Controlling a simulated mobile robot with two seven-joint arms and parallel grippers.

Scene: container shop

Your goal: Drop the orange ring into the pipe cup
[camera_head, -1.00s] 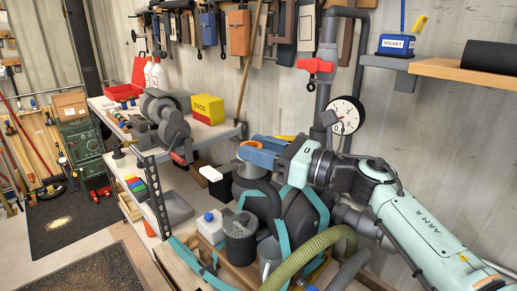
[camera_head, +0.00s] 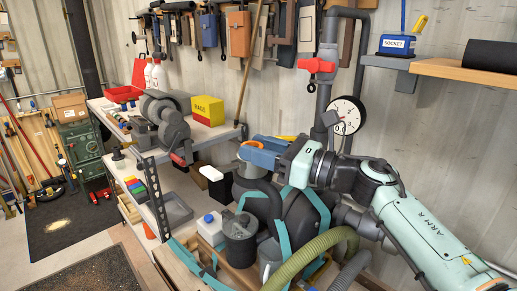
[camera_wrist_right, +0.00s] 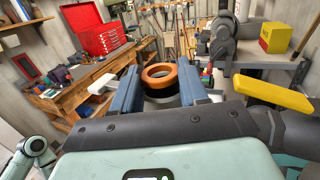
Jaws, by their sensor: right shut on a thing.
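The orange ring (camera_head: 248,144) is between the blue jaws of my right gripper (camera_head: 258,153). The right wrist view shows the ring (camera_wrist_right: 160,75) lying roughly flat, with a blue finger on each side, and my right gripper (camera_wrist_right: 160,84) shut on it. A dark grey round vessel, apparently the pipe cup (camera_head: 250,170), stands directly below. In the right wrist view the dark opening and grey rim of the cup (camera_wrist_right: 166,101) show under the ring. How much height separates them is hard to tell. My left gripper is not in view.
A gauge (camera_head: 346,115) and upright grey pipe are close behind the gripper. A white jug (camera_head: 210,228) and a dark grey canister (camera_head: 240,242) stand below.

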